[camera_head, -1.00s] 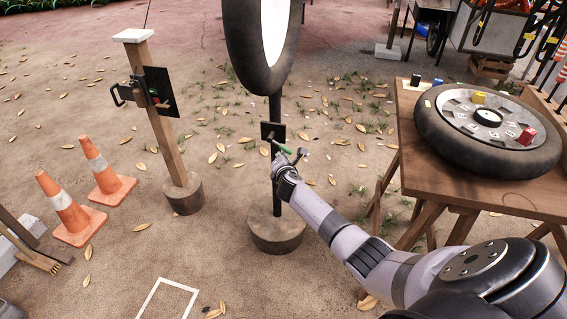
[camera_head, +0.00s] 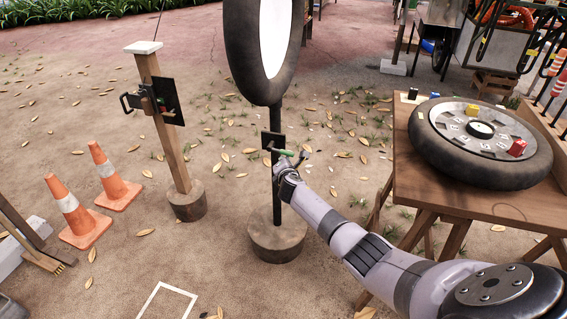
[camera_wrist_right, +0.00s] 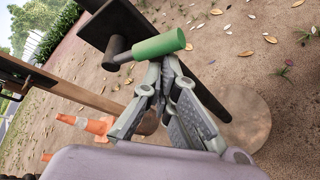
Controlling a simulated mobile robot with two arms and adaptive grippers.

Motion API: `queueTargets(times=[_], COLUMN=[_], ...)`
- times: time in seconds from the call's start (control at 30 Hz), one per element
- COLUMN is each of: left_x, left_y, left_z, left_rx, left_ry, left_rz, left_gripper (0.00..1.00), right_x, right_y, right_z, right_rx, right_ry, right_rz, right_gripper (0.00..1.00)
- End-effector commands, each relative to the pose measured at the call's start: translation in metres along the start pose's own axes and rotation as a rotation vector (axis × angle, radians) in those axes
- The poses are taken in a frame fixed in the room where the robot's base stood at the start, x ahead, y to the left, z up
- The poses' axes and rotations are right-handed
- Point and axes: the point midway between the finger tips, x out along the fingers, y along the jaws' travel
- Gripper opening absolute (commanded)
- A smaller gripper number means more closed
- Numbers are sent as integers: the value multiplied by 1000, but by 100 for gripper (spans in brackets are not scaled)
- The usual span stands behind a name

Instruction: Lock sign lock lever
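The sign lock lever has a green handle (camera_head: 286,153) on a dark stub. It sticks out from a small black plate (camera_head: 273,141) on the sign's dark post (camera_head: 277,190). In the right wrist view the handle (camera_wrist_right: 158,44) lies just beyond my fingertips, roughly crosswise. My right gripper (camera_head: 288,166) is right below the handle in the head view. Its fingers (camera_wrist_right: 162,72) come together in the wrist view, with nothing visible between them. I cannot tell if they touch the handle. My left gripper is not in view.
A wooden post (camera_head: 169,140) with a black latch plate stands left of the sign, beside traffic cones (camera_head: 76,212). A wooden table (camera_head: 415,195) with a wheel (camera_head: 435,150) on it is at right.

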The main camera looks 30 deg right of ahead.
Motion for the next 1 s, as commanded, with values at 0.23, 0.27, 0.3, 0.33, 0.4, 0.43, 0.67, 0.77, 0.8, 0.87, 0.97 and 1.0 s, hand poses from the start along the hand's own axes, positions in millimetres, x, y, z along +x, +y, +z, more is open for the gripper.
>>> queueTargets(times=[0.23, 0.27, 0.3, 0.33, 0.4, 0.43, 0.67, 0.77, 0.8, 0.87, 0.97, 1.0], left_x=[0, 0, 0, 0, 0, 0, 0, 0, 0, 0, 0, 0], left_y=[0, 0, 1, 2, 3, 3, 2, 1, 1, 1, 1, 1], left_z=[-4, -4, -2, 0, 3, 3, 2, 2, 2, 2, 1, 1], left_rx=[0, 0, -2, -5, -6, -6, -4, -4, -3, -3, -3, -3], left_ry=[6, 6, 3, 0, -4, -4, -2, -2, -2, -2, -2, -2], left_rz=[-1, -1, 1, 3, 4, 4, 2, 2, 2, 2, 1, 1], left_gripper=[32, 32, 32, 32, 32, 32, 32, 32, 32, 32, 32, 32], right_x=[0, 0, 0, 0, -1, -2, -21, -36, -42, -51, -68, -74], right_y=[1, 1, 1, 1, 1, 1, 0, 0, 0, 0, 0, 0], right_z=[1, 1, 1, 1, 1, 1, 1, 0, 0, 0, -1, 0], right_rx=[0, 0, 0, 0, 0, 0, -1, -1, -1, -1, -2, -1], right_ry=[-1, -1, -1, -1, -1, -2, -3, 2, 0, 0, 2, 1], right_rz=[1, 1, 1, 1, 1, 2, 3, 2, 3, 2, 2, 2], right_gripper=[0, 0, 0, 0, 0, 0, 0, 0, 0, 0, 0, 0])
